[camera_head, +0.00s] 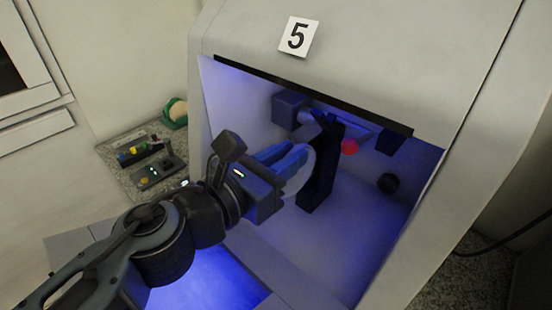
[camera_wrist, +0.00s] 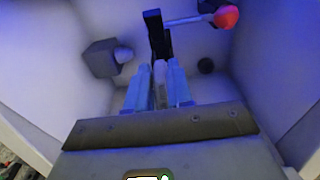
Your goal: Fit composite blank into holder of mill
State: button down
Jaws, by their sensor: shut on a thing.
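My gripper (camera_head: 290,158) reaches through the open front of the mill (camera_head: 430,80) into its blue-lit chamber. Its two blue fingers are shut on the composite blank (camera_head: 302,176), a pale disc partly hidden behind them. In the wrist view the blank (camera_wrist: 160,76) shows edge-on as a thin light strip between the fingers (camera_wrist: 159,88). The dark holder (camera_head: 322,170) stands just beyond the blank; it also shows ahead of the fingertips in the wrist view (camera_wrist: 156,28). I cannot tell whether the blank touches the holder or sits in its slot.
A lever with a red knob (camera_head: 350,147) is right of the holder. A grey block (camera_head: 290,108) is on the chamber's left, and a round black part (camera_head: 388,183) is at right. The opening's edges surround my arm. Small items lie on a speckled counter (camera_head: 125,155) outside.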

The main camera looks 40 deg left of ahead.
jog(key=shift+w+f, duration=0.1)
jog(key=shift+w, duration=0.35)
jog(key=shift+w+d+f, duration=0.1)
jog(key=shift+w+f, duration=0.1)
jog(key=shift+w, duration=0.45)
jog(key=shift+w+d+f, duration=0.1)
jog(key=shift+w+f, duration=0.1)
jog(key=shift+w, duration=0.45)
jog(key=shift+w+f, duration=0.2)
jog(key=shift+w, duration=0.45)
dwell(1.5)
jog(key=c, duration=0.9)
grip_release()
jog(key=shift+s+a+r+b, duration=0.15)
jog(key=shift+s+b, duration=0.15)
jog(key=shift+s, duration=1.65)
jog(key=shift+s+a+r+b, duration=0.15)
jog(key=shift+s+b, duration=0.1)
jog(key=shift+s, duration=1.7)
jog(key=shift+f, duration=0.1)
